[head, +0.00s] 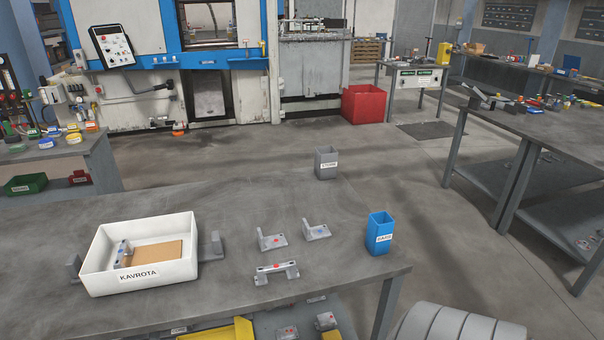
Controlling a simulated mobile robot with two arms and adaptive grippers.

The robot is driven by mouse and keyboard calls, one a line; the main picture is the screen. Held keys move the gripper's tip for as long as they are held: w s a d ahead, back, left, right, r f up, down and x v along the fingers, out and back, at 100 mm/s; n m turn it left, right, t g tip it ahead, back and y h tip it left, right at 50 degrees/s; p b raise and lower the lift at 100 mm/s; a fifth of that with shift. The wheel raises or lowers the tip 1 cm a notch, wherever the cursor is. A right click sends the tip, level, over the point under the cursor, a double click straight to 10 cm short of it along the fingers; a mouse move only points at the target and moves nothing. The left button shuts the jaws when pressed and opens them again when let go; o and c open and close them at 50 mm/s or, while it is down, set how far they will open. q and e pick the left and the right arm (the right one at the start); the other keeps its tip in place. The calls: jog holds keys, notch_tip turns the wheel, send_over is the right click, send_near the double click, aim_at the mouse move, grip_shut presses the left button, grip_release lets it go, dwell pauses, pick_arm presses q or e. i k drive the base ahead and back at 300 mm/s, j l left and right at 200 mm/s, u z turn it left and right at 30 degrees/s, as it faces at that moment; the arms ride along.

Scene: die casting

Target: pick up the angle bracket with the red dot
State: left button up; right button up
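Two grey angle brackets stand on the near table, each with a flat foot and an upright leg. The left angle bracket (270,239) bears a small red dot on its foot. The right angle bracket (316,231) bears a dot that looks blue. In front of them lies a wider grey bridge-shaped bracket (276,271), also with a red mark on top. Nothing holds or covers these parts. Neither my left nor my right gripper is in view.
A white tray (97,279) labelled KAVROTA stands at the left, holding a grey part and a brown block. A blue bin (380,236) stands right of the brackets, a grey bin (326,162) behind them. The tabletop around the brackets is clear.

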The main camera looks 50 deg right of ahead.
aim_at(277, 240)
jog(key=z, duration=1.45)
